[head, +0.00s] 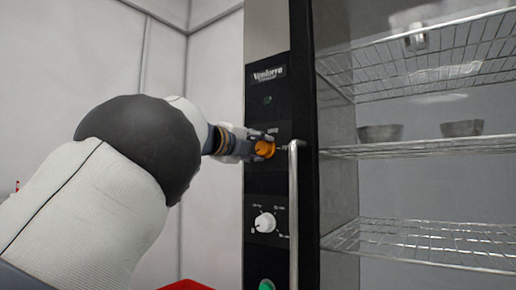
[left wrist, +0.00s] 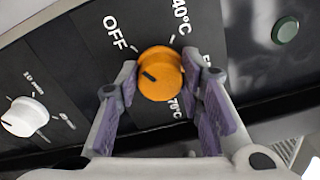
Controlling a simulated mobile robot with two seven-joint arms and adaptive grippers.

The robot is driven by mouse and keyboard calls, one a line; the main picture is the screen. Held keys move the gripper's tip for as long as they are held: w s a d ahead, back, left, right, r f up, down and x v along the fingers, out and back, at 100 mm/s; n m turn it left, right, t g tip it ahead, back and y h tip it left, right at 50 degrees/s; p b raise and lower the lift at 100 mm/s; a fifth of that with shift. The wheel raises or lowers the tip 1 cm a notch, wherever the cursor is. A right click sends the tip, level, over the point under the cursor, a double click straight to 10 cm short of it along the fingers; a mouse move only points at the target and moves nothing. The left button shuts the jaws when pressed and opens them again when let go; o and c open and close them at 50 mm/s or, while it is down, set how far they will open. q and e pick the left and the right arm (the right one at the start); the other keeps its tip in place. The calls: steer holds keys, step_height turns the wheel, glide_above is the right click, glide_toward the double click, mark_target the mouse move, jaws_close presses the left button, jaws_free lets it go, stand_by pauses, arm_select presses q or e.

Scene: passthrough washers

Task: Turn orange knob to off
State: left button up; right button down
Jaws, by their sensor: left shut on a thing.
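The orange knob (head: 264,149) sits on the black control panel (head: 268,185) of a tall appliance. It also shows in the left wrist view (left wrist: 163,84), with OFF printed at its upper left, 40°C above it and 70°C at its lower right. The knob's dark mark lies on its left side and points left and slightly up; I cannot tell exactly which setting it meets. My left gripper (head: 257,145) is at the knob, its purple-padded fingers (left wrist: 160,72) on either side, shut on it. My right gripper is not in view.
A white knob (head: 265,222) and a green button (head: 267,285) are lower on the panel. A vertical metal handle (head: 293,215) stands just right of the orange knob. Wire shelves (head: 420,236) with metal bowls (head: 462,128) are behind the glass. A pale wall is at the left.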

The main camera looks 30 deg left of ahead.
arm_select(q)
steer(key=o, duration=1.1)
steer(key=shift+o, duration=0.2)
steer(key=shift+s, duration=0.1)
steer(key=s, duration=1.1)
steer(key=shift+s+a, duration=0.35)
steer(key=shift+a, duration=0.1)
